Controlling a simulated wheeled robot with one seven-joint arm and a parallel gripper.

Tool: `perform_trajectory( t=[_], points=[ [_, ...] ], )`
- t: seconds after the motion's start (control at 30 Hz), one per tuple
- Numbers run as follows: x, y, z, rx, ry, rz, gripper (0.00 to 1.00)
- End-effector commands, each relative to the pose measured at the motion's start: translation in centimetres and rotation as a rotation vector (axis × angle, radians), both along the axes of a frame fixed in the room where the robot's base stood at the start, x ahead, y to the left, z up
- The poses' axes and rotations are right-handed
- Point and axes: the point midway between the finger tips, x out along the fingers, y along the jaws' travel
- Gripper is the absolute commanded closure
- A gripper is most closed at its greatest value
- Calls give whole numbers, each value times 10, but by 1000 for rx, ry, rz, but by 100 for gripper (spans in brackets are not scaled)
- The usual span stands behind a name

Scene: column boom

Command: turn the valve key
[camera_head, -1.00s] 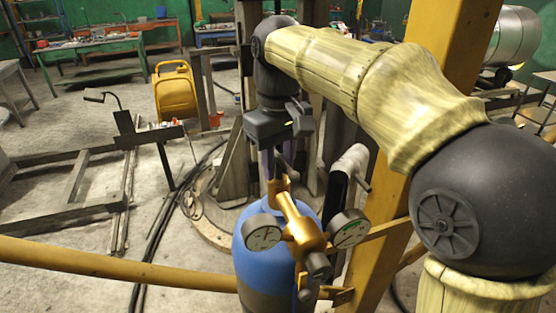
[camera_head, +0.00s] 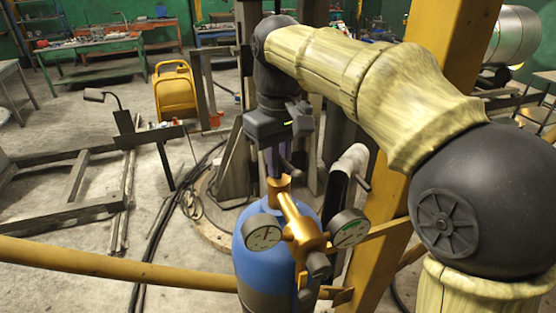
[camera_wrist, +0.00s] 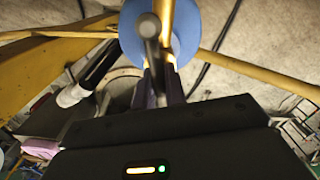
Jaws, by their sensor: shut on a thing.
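A blue gas cylinder (camera_head: 262,262) stands upright below my arm, with a brass valve and regulator (camera_head: 302,228) on top and two round gauges, the left one (camera_head: 263,232) and the right one (camera_head: 348,229). My gripper (camera_head: 277,170) points straight down above the brass valve top. It is shut on the valve key, a slim grey bar (camera_wrist: 152,45) seen between the fingers in the wrist view. The blue cylinder top also shows there, behind the key (camera_wrist: 186,35). The fingers partly hide where the key meets the valve.
A yellow rail (camera_head: 120,268) runs across the front left, and a yellow post (camera_head: 440,70) rises at the right. Dark posts stand behind the gripper. A metal frame (camera_head: 70,205) and a yellow machine (camera_head: 175,92) sit on the floor at left.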

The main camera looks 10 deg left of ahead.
Motion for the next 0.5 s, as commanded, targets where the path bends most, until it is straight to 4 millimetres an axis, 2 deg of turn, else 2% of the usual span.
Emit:
perform_trajectory(
  t=[0.47,0.5],
  points=[
    [0,0,0,-1,1,0,100],
    [0,0,0,-1,1,0,83]
  ],
)
